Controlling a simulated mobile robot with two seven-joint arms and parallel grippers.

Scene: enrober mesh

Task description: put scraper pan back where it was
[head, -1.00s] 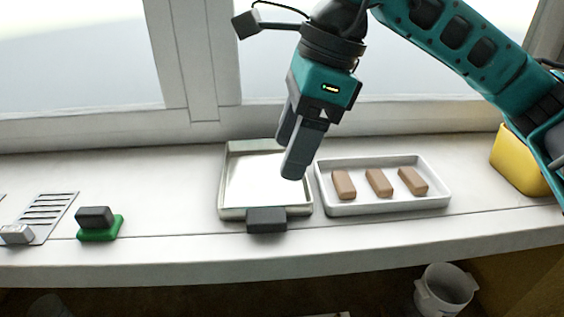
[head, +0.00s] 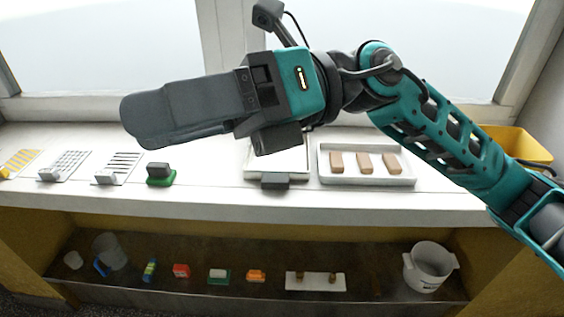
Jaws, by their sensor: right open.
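A shallow square metal pan with a dark handle, which I take to be the scraper pan (head: 287,165), sits on the white counter right of centre. Its handle points to the front edge. My right gripper (head: 132,122) is open and empty, raised in front of the counter and close to the camera. Its fingers point left and overlap from this angle, so the gap between them hardly shows. The gripper and wrist hide the back left part of the pan. My left gripper is not in view.
A white tray (head: 398,180) with brown bars stands right of the pan. A green-based block (head: 160,175) and slotted plates (head: 118,165) lie left. A yellow bin (head: 515,143) is far right. A lower shelf holds a white bucket (head: 428,268) and several small items.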

